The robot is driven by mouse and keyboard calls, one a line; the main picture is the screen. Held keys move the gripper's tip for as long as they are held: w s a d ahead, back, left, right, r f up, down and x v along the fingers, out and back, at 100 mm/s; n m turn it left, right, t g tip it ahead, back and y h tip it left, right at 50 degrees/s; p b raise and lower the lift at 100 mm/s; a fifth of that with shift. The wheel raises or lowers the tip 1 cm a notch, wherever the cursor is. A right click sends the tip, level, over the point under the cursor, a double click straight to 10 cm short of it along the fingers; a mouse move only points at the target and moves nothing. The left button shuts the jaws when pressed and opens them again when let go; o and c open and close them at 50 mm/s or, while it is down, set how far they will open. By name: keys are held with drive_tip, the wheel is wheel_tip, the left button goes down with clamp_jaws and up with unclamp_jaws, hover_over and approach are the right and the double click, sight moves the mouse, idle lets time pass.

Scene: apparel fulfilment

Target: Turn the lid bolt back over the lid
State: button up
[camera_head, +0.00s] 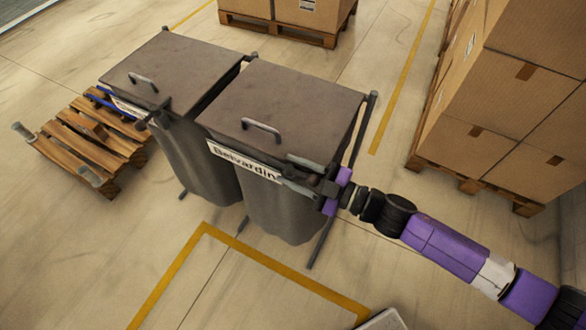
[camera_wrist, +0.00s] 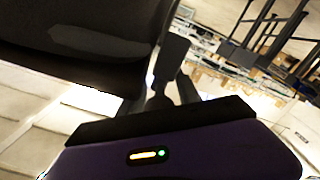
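The nearer grey bin has a flat lid (camera_head: 285,100) that lies closed, with a bar handle on top and a white "Belvardin" label (camera_head: 243,161) on its front. A dark bolt-like fitting (camera_head: 303,163) shows at the lid's front right edge, close to my gripper. My gripper (camera_head: 322,187) is at the bin's front right corner, beside this fitting. Whether it touches or grips the bolt cannot be told. In the wrist view, the purple gripper body (camera_wrist: 180,150) fills the bottom, and a dark bin surface (camera_wrist: 85,45) fills the upper left; the fingertips are dark and partly hidden.
A second grey bin with a closed lid (camera_head: 180,68) stands directly to the left. A wooden pallet (camera_head: 95,135) lies left of it. Stacked cartons (camera_head: 500,100) stand at the right, and more cartons on a pallet stand behind.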

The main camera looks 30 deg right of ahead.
clamp_jaws()
idle(1.2)
